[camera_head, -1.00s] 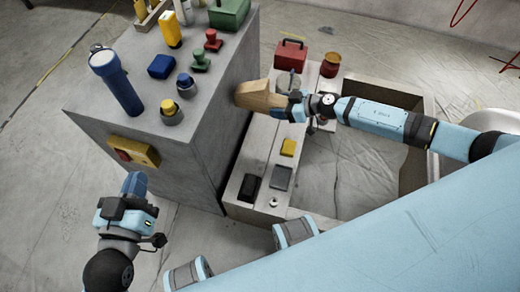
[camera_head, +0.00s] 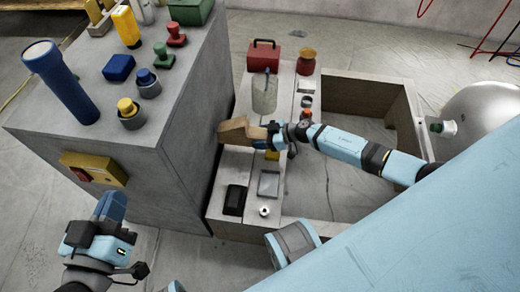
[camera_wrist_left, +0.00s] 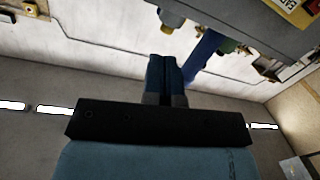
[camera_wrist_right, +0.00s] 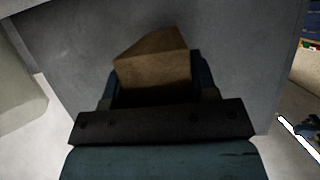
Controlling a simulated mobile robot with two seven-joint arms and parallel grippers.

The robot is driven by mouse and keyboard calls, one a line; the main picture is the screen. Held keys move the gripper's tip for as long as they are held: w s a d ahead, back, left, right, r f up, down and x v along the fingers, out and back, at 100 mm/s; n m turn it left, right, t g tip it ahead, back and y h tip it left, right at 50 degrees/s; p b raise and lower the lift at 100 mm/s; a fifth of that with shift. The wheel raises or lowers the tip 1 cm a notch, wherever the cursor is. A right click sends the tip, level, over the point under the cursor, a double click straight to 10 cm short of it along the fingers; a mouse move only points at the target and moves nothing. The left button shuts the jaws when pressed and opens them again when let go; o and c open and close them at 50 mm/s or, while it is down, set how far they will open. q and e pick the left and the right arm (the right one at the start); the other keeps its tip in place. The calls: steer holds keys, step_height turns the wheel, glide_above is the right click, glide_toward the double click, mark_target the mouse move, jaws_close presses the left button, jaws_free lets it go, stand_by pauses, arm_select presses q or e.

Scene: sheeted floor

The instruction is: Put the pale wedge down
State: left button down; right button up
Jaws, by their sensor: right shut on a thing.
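The pale wedge (camera_head: 236,131) is tan and wood-like. My right gripper (camera_head: 268,134) is shut on it, beside the big grey block's right face and over the low grey ledge. In the right wrist view the wedge (camera_wrist_right: 153,65) sits between the fingers, in front of a grey surface. I cannot tell whether its underside touches anything. My left gripper (camera_head: 110,207) is at the lower left, in front of the big block, with its fingers together and empty in the left wrist view (camera_wrist_left: 165,75).
The big grey block (camera_head: 165,165) carries a blue torch (camera_head: 62,82), buttons and stamps. The low ledge (camera_head: 232,167) holds a black item (camera_head: 235,200), a grey pad (camera_head: 269,184), a partly hidden yellow block (camera_head: 272,155), a pale cylinder (camera_head: 264,95), a red box (camera_head: 263,56) and a red-brown jar (camera_head: 306,62).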

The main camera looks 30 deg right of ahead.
steer(key=shift+f+b, duration=0.3)
steer(key=shift+f, duration=0.3)
step_height(320, 180, down, 3)
steer(key=shift+r+b, duration=0.1)
steer(key=shift+b, duration=0.85)
steer(key=shift+f, duration=0.35)
arm_select(q)
steer(key=shift+w+a+f+m, duration=0.3)
steer(key=shift+w+m, duration=0.25)
steer(key=shift+m, duration=0.15)
arm_select(e)
steer(key=shift+r, duration=0.15)
steer(key=shift+f, duration=0.45)
arm_select(q)
steer(key=shift+s+a, duration=0.1)
arm_select(e)
steer(key=shift+f, duration=0.1)
arm_select(q)
steer(key=shift+f, duration=0.1)
arm_select(e)
steer(key=o, duration=1.1)
steer(key=shift+s+f, duration=0.1)
